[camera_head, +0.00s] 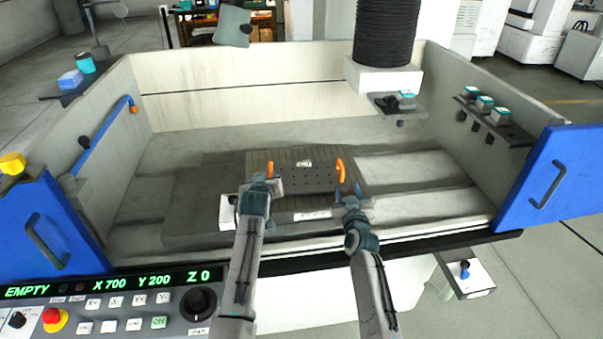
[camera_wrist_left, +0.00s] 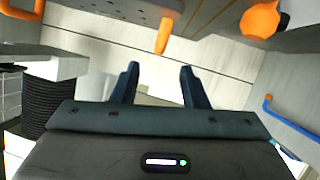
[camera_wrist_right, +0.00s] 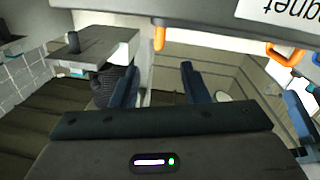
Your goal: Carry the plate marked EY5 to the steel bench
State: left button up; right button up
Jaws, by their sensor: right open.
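A dark plate with rows of holes (camera_head: 305,181) lies low in the open machine tank, with an orange handle at each end. I cannot read a mark EY5 on it. My left gripper (camera_head: 262,181) is near the left orange handle (camera_head: 272,168). In the left wrist view its fingers are apart and empty, with an orange handle (camera_wrist_left: 163,36) past the tips. My right gripper (camera_head: 349,191) is open and empty just in front of the right orange handle (camera_head: 341,171). In the right wrist view an orange handle (camera_wrist_right: 159,38) shows beyond the fingertips. I cannot identify the steel bench.
The tank's pale walls (camera_head: 240,108) surround the work area, with blue doors (camera_head: 550,175) at both sides. A black ribbed column (camera_head: 385,32) hangs at the back right. A control panel (camera_head: 110,305) reading EMPTY stands front left. A small shelf (camera_head: 500,120) is on the right wall.

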aim_at(270, 171)
pick_arm(q)
jog(key=shift+s+d+r, duration=0.25)
jog(key=shift+s+r, duration=0.1)
jog(key=shift+s, duration=0.05)
jog(key=x, duration=0.4)
jog(key=shift+w+a+f, duration=0.1)
jog(key=shift+a+f, duration=0.15)
jog(key=shift+a, duration=0.05)
pick_arm(e)
jog(key=w, duration=0.3)
jog(key=shift+w+a+f, duration=0.1)
jog(key=shift+w+a, duration=0.05)
jog(key=shift+w, duration=0.05)
pick_arm(q)
jog(key=shift+w+d+f, duration=0.15)
jog(key=shift+w+f, duration=0.05)
jog(key=shift+w, duration=0.45)
pick_arm(e)
jog(key=shift+w, duration=0.7)
pick_arm(q)
jog(key=shift+x, duration=2.85)
pick_arm(e)
jog(key=shift+w+a, duration=0.15)
jog(key=shift+w, duration=1.3)
jog(key=shift+w+a, duration=0.1)
jog(key=shift+w, duration=1.3)
pick_arm(q)
jog(key=shift+f, duration=0.1)
